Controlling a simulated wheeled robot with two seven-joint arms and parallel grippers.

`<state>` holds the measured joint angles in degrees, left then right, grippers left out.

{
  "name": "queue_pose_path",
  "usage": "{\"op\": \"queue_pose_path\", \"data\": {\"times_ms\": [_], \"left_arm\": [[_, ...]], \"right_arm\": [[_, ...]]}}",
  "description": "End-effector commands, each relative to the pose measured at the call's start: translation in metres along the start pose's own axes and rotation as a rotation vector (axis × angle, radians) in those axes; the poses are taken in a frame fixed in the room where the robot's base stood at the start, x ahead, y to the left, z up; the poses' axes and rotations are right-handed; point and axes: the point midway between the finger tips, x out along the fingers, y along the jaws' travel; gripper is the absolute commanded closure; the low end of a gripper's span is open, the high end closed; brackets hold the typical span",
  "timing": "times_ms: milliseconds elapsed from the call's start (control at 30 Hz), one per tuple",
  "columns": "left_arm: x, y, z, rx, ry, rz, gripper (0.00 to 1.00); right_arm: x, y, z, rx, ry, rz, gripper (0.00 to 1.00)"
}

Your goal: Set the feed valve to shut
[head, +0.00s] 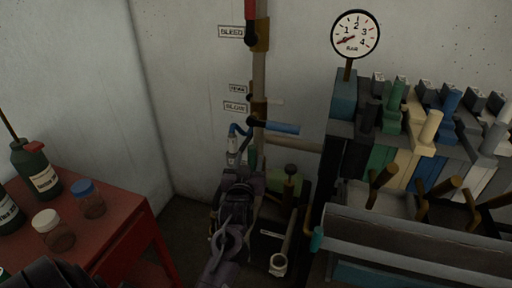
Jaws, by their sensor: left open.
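A valve with a blue lever (275,127) sits on the vertical pipe (259,70) in the head view. Its lever points right, across the pipe. Two small labels (236,106) beside it are too blurred to read surely, so I cannot confirm it is the feed valve. Higher up, a red lever (250,10) stands along the pipe beside a label that seems to read BLEED. My left gripper (242,164) is open below the blue lever, apart from it. Its arm hides the pipe's lower part.
A gauge (355,35) and a rack of coloured levers (396,119) stand right. A red table (124,217) with bottles and jars is left. A green-topped unit with a knob (290,182) stands low behind the gripper.

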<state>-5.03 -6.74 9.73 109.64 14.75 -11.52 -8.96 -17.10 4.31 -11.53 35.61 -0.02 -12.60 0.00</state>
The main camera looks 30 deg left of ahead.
Motion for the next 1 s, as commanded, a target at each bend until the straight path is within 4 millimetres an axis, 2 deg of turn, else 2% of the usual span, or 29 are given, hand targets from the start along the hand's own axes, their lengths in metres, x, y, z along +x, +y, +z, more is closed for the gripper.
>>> {"op": "queue_pose_path", "data": {"times_ms": [200, 400, 767, 1000], "left_arm": [[0.037, 0.000, -0.002, 0.001, 0.000, 0.000, 0.55], [0.061, 0.000, 0.000, 0.001, -0.001, 0.001, 0.55], [0.069, 0.001, 0.001, 0.000, -0.002, 0.002, 0.55], [0.069, 0.000, 0.001, 0.000, -0.002, 0.000, 0.84]], "right_arm": [[-0.006, 0.007, 0.006, -0.003, -0.009, 0.009, 0.64], [-0.008, 0.009, 0.006, -0.003, -0.009, 0.011, 0.64], [-0.008, 0.004, 0.004, 0.000, -0.007, 0.004, 0.64], [-0.008, -0.002, 0.001, 0.003, -0.003, -0.003, 0.64]]}}
